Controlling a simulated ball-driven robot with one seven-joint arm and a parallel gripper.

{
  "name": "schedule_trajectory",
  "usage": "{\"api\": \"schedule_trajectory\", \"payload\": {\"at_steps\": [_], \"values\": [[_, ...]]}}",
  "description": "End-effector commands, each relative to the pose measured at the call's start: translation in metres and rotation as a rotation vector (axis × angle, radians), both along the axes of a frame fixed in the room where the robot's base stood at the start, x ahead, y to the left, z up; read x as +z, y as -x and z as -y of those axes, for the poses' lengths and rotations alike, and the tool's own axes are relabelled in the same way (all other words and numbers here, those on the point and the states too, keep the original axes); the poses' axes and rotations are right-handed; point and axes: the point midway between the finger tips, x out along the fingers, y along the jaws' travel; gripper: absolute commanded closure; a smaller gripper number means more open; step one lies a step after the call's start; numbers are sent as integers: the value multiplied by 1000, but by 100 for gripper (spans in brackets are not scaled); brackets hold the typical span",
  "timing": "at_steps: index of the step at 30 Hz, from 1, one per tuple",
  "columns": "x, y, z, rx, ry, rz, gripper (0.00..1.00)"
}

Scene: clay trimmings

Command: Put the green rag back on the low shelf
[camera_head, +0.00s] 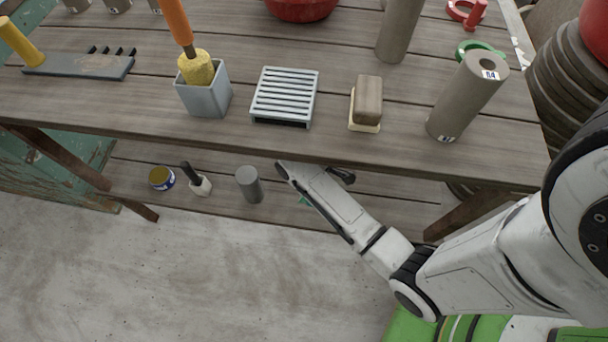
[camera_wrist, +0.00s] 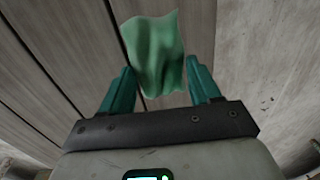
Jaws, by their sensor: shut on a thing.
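The green rag (camera_wrist: 154,52) shows in the wrist view as a soft, creased cloth between the two teal fingers of my gripper (camera_wrist: 160,68). My gripper is shut on it, and the rag stands out past the fingertips. In the head view my gripper (camera_head: 304,198) is at the low shelf (camera_head: 222,175), below the front edge of the tabletop. Only a small green bit shows there; I cannot tell whether it is rag or finger. In the wrist view grey boards lie behind the rag. I cannot tell whether the rag touches them.
On the low shelf stand a grey cylinder (camera_head: 249,185), a dark-handled brush (camera_head: 198,182) and a small tin (camera_head: 161,178), left of my gripper. The tabletop (camera_head: 330,145) overhangs the shelf. A shelf leg (camera_head: 470,215) stands at the right. Bare boards show between the items.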

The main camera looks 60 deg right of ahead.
Motion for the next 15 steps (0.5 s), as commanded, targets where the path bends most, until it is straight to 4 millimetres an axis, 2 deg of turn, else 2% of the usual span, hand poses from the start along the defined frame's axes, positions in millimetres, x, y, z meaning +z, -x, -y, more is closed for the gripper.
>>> {"api": "schedule_trajectory", "payload": {"at_steps": [10, 15], "values": [[-1, -27, -10, 1, 1, 1, 66], [-32, -25, -11, -2, -1, -3, 66]]}}
